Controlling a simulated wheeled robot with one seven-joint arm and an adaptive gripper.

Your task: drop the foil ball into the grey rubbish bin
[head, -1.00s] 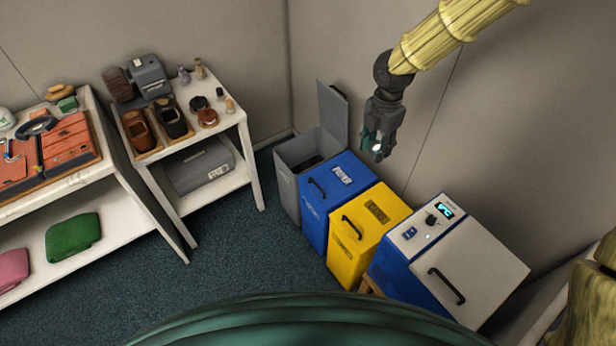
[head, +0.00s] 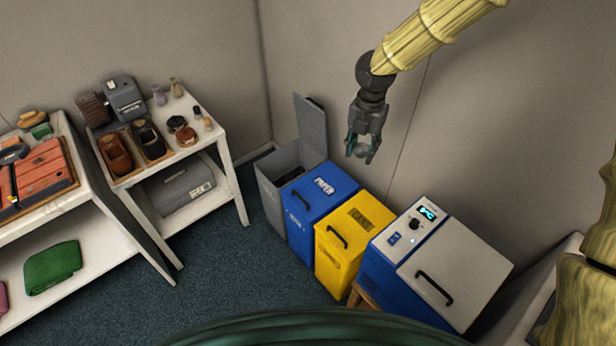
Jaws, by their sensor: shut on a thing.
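My gripper (head: 361,152) hangs in the air over the right side of the bins, fingers pointing down. It is shut on the foil ball, which is hard to make out between the fingers now. The grey rubbish bin (head: 271,205) stands at the left end of the row of bins, with its lid (head: 310,123) raised against the wall. Its opening shows dark inside. My gripper is to the right of the grey bin and higher up, apart from it.
A blue paper bin (head: 322,205) and a yellow bin (head: 345,250) stand beside the grey bin, both closed. A blue and white machine (head: 455,268) is at the right. A white shelf unit (head: 226,163) with shoes and jars stands left. The carpet is clear.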

